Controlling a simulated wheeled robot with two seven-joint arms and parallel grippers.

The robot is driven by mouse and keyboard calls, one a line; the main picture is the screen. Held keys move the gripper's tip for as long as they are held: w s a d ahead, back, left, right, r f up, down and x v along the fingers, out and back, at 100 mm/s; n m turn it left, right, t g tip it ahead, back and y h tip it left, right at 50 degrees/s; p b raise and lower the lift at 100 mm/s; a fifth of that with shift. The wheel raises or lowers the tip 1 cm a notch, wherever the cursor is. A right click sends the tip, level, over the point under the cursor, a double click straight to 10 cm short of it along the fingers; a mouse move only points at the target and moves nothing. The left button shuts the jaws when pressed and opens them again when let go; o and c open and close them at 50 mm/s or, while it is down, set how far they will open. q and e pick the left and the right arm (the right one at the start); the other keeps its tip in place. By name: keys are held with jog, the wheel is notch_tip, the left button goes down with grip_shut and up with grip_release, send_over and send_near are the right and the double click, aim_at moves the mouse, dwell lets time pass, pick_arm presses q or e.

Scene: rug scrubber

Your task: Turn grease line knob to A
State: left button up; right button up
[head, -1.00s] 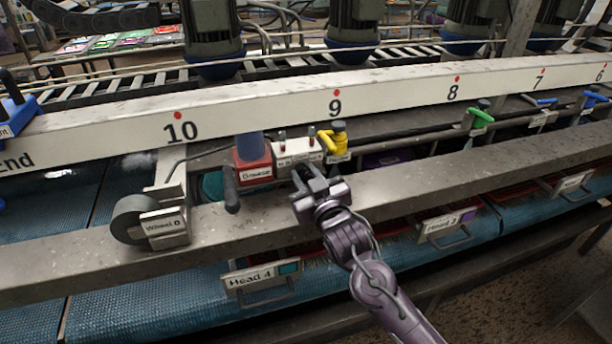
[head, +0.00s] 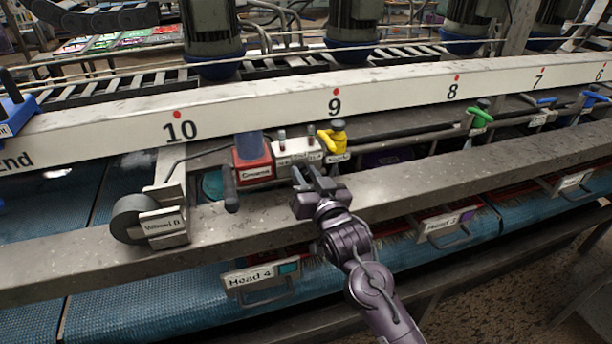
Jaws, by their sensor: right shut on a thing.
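A red box labelled Grease (head: 253,170) with a blue cylinder on top (head: 249,145) sits behind the front steel rail. A white block with small upright pins and small lettering (head: 292,158) stands beside it on the right; the lettering is too small to read surely. My right gripper (head: 312,178) is just in front of the white block's lower right side, above the rail. Its jaws are shut on a small part, apparently the grease line knob, which the fingers hide. The knob's pointer does not show. My left gripper is not in view.
A yellow valve (head: 333,140) stands close behind my right gripper. A dark lever (head: 230,190) and the Wheel D holder (head: 160,222) are to the left. The steel rail (head: 420,184) runs under my gripper. A green-handled valve (head: 480,118) is farther right.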

jog(key=shift+m, duration=0.9)
jog(key=o, duration=1)
jog(key=shift+s+d+f, duration=0.15)
jog(key=shift+s+f, duration=0.05)
jog(key=shift+s, duration=0.05)
jog(key=b+v, duration=0.2)
jog(key=v, duration=0.4)
jog(key=shift+s+b, duration=0.1)
jog(key=shift+b, duration=0.25)
jog(key=shift+s+d+r, duration=0.1)
jog(key=shift+s+d, duration=0.1)
jog(key=shift+s, duration=0.25)
